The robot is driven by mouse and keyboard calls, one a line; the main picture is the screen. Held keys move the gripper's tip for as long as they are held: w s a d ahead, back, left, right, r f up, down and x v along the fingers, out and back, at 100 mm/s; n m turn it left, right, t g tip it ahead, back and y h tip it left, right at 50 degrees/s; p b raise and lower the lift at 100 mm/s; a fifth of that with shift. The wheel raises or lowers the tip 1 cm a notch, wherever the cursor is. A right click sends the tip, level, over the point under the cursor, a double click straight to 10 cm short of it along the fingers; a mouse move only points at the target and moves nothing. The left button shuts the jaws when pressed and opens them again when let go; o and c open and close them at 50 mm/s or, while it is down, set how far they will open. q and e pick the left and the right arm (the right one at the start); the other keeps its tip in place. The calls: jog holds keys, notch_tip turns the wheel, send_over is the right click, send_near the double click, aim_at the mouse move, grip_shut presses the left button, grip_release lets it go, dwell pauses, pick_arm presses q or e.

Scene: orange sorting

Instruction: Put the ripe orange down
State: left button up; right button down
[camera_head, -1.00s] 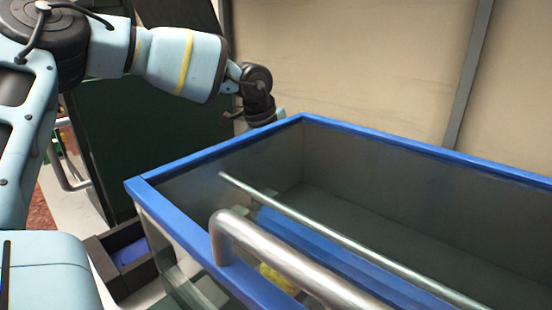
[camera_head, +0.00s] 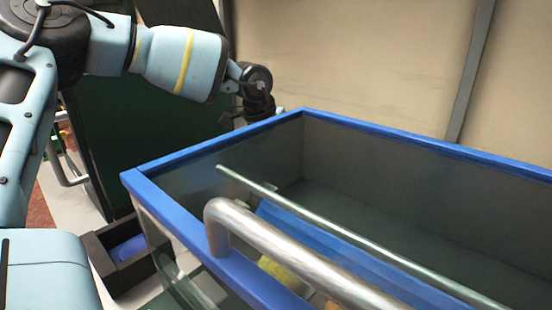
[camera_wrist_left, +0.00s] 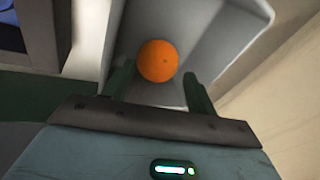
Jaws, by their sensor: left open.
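The ripe orange (camera_wrist_left: 158,61) is round and plain orange in the left wrist view. It lies in a pale grey bin (camera_wrist_left: 225,35) with raised, sloping walls. My left gripper (camera_wrist_left: 157,76) is open, its two dark green fingers on either side of the orange's near edge, with visible gaps. I cannot tell how far the orange sits from the fingertips in depth. In the head view my left arm reaches over behind the blue-rimmed cart, and the cart hides the gripper and the orange. My right gripper is not in view.
The large cart (camera_head: 228,155) with a blue rim and metal handle (camera_head: 290,255) fills the right. A dark box (camera_head: 103,262) with a blue inside stands on the floor left of it. A dark green panel (camera_head: 145,130) and beige wall (camera_head: 370,60) stand behind.

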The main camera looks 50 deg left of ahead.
pick_arm(q)
jog(key=shift+r, duration=0.4)
jog(key=p+v, duration=0.2)
jog(key=v, duration=1)
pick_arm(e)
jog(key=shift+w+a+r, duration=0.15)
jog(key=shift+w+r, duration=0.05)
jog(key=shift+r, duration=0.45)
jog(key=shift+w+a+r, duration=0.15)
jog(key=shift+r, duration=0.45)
